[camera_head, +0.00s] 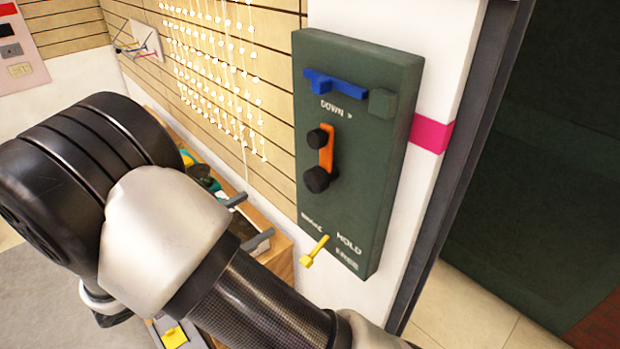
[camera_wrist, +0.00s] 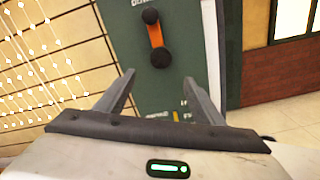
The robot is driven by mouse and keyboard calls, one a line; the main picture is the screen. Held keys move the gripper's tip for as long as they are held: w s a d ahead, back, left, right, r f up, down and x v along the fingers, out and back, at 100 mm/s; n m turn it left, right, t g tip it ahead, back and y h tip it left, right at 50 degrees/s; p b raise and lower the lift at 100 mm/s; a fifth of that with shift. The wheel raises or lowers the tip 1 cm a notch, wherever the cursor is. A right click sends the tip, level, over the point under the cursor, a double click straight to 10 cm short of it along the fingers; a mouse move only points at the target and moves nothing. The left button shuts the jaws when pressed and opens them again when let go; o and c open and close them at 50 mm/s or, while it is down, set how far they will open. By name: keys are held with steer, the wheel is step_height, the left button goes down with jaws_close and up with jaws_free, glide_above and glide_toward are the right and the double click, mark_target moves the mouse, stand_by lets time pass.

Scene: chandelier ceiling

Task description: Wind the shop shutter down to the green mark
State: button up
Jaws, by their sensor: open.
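A dark green control box (camera_head: 349,222) is fixed to a white post. An orange crank (camera_head: 327,146) with a black knob at each end stands near vertical on it, below the word DOWN; the crank also shows in the wrist view (camera_wrist: 156,34). A blue bar (camera_head: 345,86) lies above it beside a small green block (camera_head: 381,103). A yellow lever (camera_head: 314,251) sticks out low on the box, near the words HOLD and FREE; which one it is set to I cannot tell. My gripper (camera_head: 259,214) is open and empty, left of the box; in the wrist view its fingers point toward the box below the crank. No green mark is clearly visible.
A magenta band (camera_head: 432,136) crosses the white post (camera_head: 390,293). A dark green surface (camera_head: 560,150) fills the right side, possibly the shutter. A slatted wall with strings of white tags (camera_head: 215,75) stands behind. A wooden bench (camera_head: 282,262) is partly hidden by my arm.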

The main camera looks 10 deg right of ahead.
mark_target(311, 183)
steer(key=p+x, duration=0.1)
steer(key=x, duration=1.6)
steer(key=shift+d, duration=0.15)
steer(key=c, duration=1.5)
